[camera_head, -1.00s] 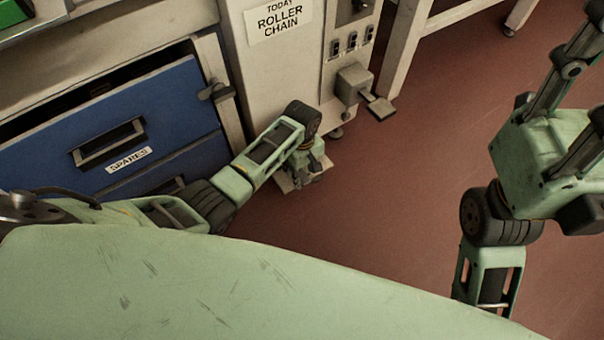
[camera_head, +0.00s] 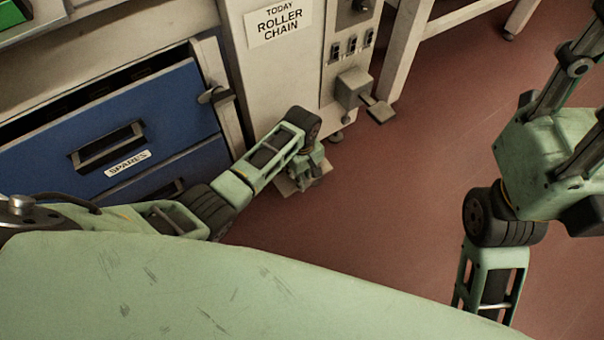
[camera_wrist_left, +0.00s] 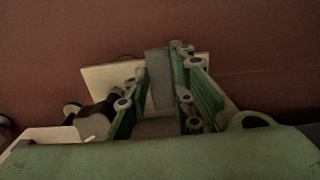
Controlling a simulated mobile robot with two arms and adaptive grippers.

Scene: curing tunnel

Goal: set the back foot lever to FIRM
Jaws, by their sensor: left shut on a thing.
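In the left wrist view, my left gripper (camera_wrist_left: 160,85) is shut on a grey upright bar (camera_wrist_left: 158,72), which looks like the foot lever. A pale plate (camera_wrist_left: 100,80) shows behind and beside the bar. In the head view, my left gripper (camera_head: 314,172) is low near the floor, at the foot of the cream machine (camera_head: 280,70). The held lever is mostly hidden there by my own wrist, and a pale plate edge (camera_head: 287,188) shows under it. No FIRM marking is readable. My right gripper is not in view; only right arm links show.
A grey box with a flat tab (camera_head: 378,110) sticks out from the machine, right of my left gripper. A blue drawer marked SPARES (camera_head: 110,130) stands partly open at left. The red floor (camera_head: 400,190) between my arms is clear.

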